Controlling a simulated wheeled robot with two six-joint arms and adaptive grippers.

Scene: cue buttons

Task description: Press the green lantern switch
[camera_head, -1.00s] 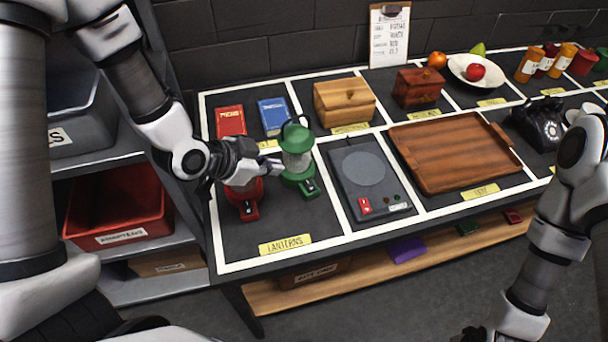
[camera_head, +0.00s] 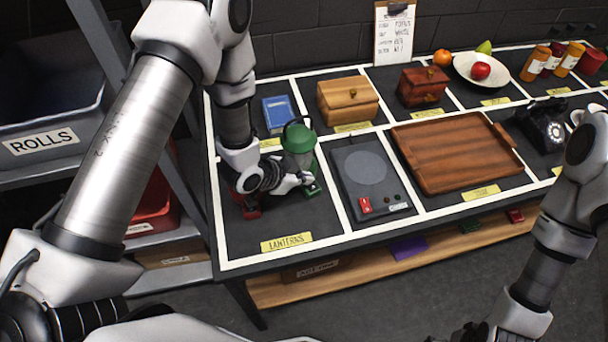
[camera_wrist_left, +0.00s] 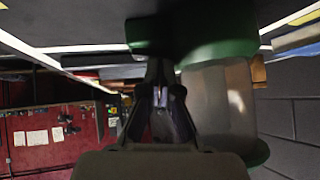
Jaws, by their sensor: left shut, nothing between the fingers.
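The green lantern (camera_head: 299,140) stands upright in the lanterns section of the table, with a clear glass body and a green base. Its switch block (camera_head: 313,190) juts from the front of the base, partly hidden by my left gripper (camera_head: 306,180). My left gripper is shut and empty, its tips close to the switch; I cannot tell whether they touch. In the left wrist view the green base (camera_wrist_left: 195,35) and glass (camera_wrist_left: 220,95) lie just beyond the shut fingers (camera_wrist_left: 160,95). A red lantern (camera_head: 251,212) is mostly hidden behind my left wrist.
A grey device (camera_head: 368,170) with a red switch stands right of the lanterns, beside a wooden tray (camera_head: 455,150). A blue book (camera_head: 277,114) lies behind the lantern. My right arm is at the right; its gripper (camera_head: 474,335) is cut off by the bottom edge.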

